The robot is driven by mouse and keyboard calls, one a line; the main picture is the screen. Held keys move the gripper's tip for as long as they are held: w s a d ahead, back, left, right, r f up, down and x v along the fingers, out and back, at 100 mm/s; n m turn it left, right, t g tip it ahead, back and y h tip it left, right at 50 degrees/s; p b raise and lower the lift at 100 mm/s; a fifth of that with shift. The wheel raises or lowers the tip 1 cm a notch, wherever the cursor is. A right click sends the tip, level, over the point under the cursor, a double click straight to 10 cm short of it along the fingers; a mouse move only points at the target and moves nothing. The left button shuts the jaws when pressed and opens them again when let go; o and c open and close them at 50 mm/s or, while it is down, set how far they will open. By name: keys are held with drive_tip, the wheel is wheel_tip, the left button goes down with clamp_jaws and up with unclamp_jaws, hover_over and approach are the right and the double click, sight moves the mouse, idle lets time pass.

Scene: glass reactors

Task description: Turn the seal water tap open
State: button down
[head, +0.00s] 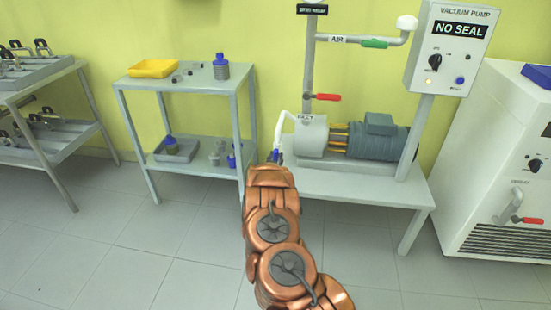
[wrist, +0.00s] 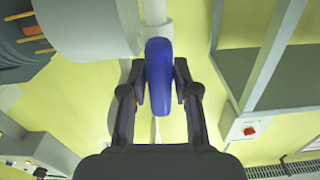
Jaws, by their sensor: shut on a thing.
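The seal water tap shows as a blue handle (head: 273,156) low at the left of the pump's white round housing (head: 311,136), beside a white pipe. In the wrist view the blue handle (wrist: 159,85) stands lengthwise below a white pipe end. My gripper (wrist: 159,72) is shut on the blue handle, with one dark finger on each side of it. In the head view my copper arm hides most of the gripper. The vacuum pump panel (head: 452,48) reads "NO SEAL".
The pump motor (head: 378,138) sits on a grey bench (head: 372,186). Red-handled (head: 328,97) and green-handled (head: 375,43) valves are on the pipes above. A grey shelf cart (head: 185,83) stands close on the left, a white cabinet (head: 505,150) on the right. The floor in front is clear.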

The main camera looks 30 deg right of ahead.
drive_tip(key=c, duration=1)
unclamp_jaws()
drive_tip(key=shift+s, duration=0.1)
drive_tip(key=v, duration=1.1)
drive_tip(key=shift+s+a, duration=0.25)
drive_tip(key=shift+a, duration=0.1)
